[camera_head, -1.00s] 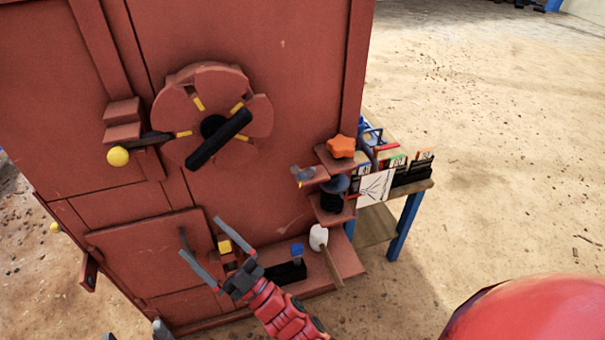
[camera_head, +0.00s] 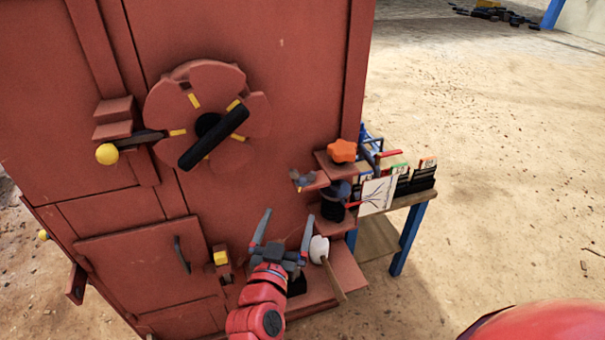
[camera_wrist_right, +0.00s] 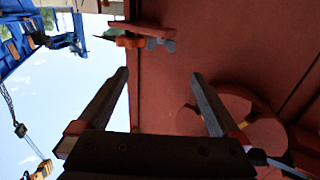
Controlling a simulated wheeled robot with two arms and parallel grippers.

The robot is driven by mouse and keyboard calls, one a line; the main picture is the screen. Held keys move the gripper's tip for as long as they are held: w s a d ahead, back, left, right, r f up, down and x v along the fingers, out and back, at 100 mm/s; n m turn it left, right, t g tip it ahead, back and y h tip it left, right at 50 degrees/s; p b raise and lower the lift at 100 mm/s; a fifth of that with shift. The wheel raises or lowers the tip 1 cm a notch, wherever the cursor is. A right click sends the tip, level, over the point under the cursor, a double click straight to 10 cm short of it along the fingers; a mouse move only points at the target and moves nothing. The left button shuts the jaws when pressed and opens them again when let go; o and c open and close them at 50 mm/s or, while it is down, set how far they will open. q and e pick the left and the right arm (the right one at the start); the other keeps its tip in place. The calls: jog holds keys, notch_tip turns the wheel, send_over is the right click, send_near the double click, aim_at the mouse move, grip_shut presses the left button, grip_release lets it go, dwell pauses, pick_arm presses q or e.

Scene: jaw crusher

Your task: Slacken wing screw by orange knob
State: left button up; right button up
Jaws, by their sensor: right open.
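The orange knob (camera_head: 342,150) sits on a bracket at the right edge of the red crusher housing. The small grey wing screw (camera_head: 302,180) is on a block just left of and below it. In the right wrist view the wing screw (camera_wrist_right: 161,44) shows beyond the fingertips, beside the orange knob (camera_wrist_right: 130,42). My right gripper (camera_head: 285,217) is open and empty, below the wing screw and apart from it. Its two fingers spread in the right wrist view (camera_wrist_right: 160,76). My left gripper is not in view.
A black spool (camera_head: 334,203) sits under the knob bracket. A white-headed mallet (camera_head: 319,248) stands right of my gripper. A blue-legged table (camera_head: 411,232) with boxes is at the right. A large black handle (camera_head: 213,138) and a yellow ball lever (camera_head: 107,154) are on the housing.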

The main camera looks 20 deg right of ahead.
aim_at(302, 175)
jog(key=p+x, duration=0.4)
jog(key=x, duration=1.1)
jog(key=shift+w+r+p, duration=0.1)
jog(key=shift+r+p, duration=0.05)
jog(key=shift+p, duration=0.25)
jog(key=shift+w+d, duration=0.35)
jog(key=shift+w, duration=0.25)
